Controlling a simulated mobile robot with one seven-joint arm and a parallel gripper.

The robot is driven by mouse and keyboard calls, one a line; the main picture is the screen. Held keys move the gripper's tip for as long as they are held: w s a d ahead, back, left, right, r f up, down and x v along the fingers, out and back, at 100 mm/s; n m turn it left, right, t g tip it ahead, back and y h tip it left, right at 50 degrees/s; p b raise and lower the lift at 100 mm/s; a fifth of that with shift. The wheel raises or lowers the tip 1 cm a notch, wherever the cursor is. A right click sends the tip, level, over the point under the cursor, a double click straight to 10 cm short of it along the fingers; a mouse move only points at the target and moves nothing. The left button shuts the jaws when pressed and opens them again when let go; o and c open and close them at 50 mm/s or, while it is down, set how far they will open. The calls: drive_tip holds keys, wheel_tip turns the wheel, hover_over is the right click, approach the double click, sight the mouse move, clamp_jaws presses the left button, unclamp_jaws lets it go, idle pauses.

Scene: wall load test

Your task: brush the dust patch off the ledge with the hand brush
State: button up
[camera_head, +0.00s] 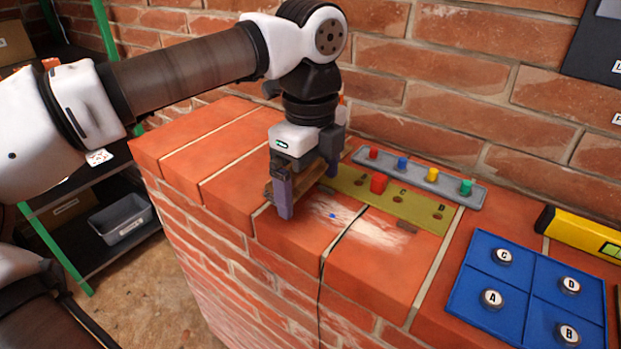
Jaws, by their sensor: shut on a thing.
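My gripper (306,193) points down over the brick ledge (220,145), left of the dust. It is shut on the brown wooden hand brush (307,178), whose body shows between the two fingers. The bristles are hidden, so I cannot tell whether they touch the brick. The dust patch (378,229) is a pale, streaky smear on the ledge top, just right of the gripper. A dark line (345,235) crosses it and runs down the ledge's front face.
At right are a blue tray (475,270) with lettered discs and a yellow level (580,232). The brick wall (440,70) stands close behind.

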drive_tip(key=shift+r+p, duration=1.75)
drive_tip(key=shift+r, duration=1.05)
drive_tip(key=shift+r, duration=0.1)
drive_tip(key=shift+r+p, duration=1.2)
drive_tip(key=shift+r, duration=0.3)
